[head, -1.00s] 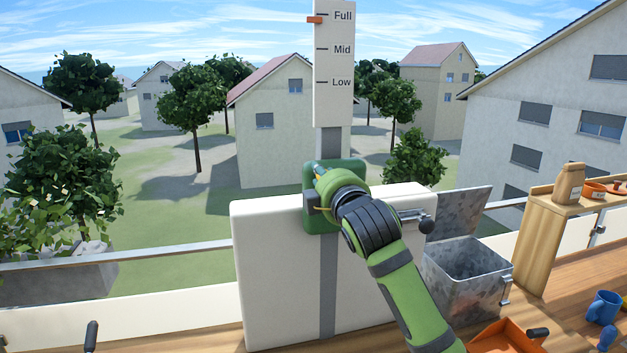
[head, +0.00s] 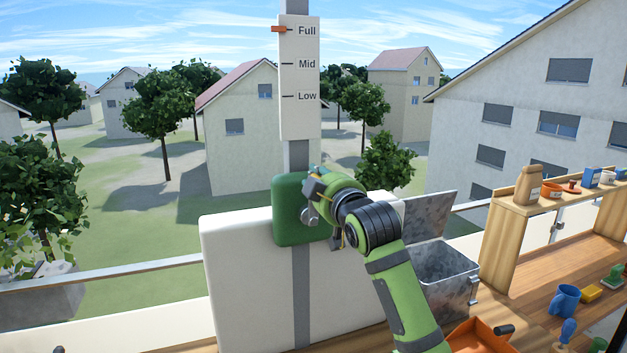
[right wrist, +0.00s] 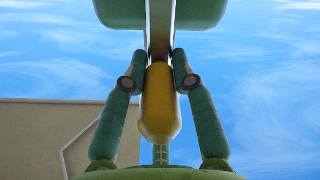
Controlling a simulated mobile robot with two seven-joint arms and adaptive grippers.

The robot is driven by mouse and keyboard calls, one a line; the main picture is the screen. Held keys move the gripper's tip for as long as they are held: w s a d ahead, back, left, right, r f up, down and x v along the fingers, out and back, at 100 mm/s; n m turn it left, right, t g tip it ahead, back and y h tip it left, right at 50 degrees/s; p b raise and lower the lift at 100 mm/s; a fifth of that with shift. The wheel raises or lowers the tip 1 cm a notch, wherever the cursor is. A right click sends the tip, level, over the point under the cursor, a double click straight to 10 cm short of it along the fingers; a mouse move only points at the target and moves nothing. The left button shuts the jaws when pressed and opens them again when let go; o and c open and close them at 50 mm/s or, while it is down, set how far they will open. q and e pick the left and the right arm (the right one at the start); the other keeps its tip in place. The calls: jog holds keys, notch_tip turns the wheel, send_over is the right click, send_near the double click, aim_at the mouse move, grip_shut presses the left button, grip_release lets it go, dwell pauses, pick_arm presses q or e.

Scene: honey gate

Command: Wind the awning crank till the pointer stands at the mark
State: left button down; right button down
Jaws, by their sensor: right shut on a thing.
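The green crank box (head: 288,212) sits on a grey post in front of a white panel. My right gripper (head: 315,200) is at its front, partly hidden by my wrist. In the right wrist view, its two fingers (right wrist: 159,82) are shut on the crank's yellow handle (right wrist: 160,112), one on each side. A grey crank arm (right wrist: 160,30) runs from there to the box. The white scale board (head: 299,112) above reads Full, Mid and Low. The orange pointer (head: 281,29) stands level with Full at its left edge. My left gripper is out of view.
A grey metal bin (head: 445,275) with a raised lid stands right of the panel. An orange dustpan (head: 475,338) lies in front of it. A wooden shelf (head: 505,235) with jars is further right, with a blue mug (head: 565,299) nearby. A railing (head: 120,270) runs behind.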

jog(key=shift+d+r, duration=0.15)
jog(key=shift+r, duration=0.1)
jog(key=c, duration=1.2)
grip_release()
jog(key=shift+o, duration=1)
jog(key=shift+d+f, duration=0.1)
jog(key=shift+f, duration=0.1)
jog(key=shift+s, duration=0.3)
jog(key=v, duration=1.1)
jog(key=shift+s+d, duration=0.1)
jog(key=shift+d, duration=0.05)
